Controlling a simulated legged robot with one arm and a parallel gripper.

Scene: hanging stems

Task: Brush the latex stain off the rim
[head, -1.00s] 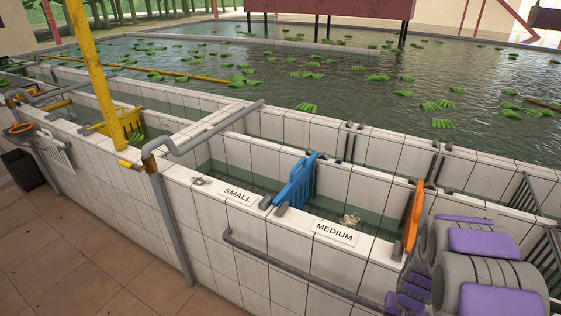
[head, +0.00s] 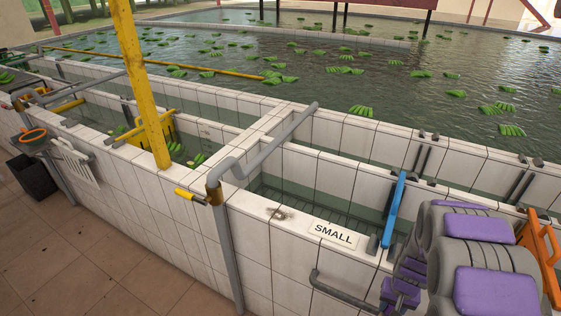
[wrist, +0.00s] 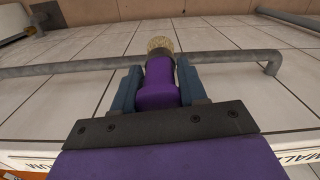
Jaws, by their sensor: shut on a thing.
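The latex stain (head: 277,213) is a dark brownish smudge on the white tiled rim (head: 245,200), left of the SMALL label (head: 333,234) in the head view. In the wrist view my gripper (wrist: 159,88) is shut on a brush (wrist: 160,66) with a purple handle and pale bristles. The bristles point away from my gripper, with the tiled wall and a grey pipe behind them. The stain is not visible in the wrist view. In the head view my folded arm is at the lower right, apart from the stain; the brush cannot be made out there.
A grey pipe (head: 262,155) crosses the trough left of the stain, and a yellow post (head: 142,85) stands farther left. A blue gate (head: 394,210) and an orange gate (head: 541,255) stand in the trough at right. The tiled floor (head: 90,255) in front is mostly clear.

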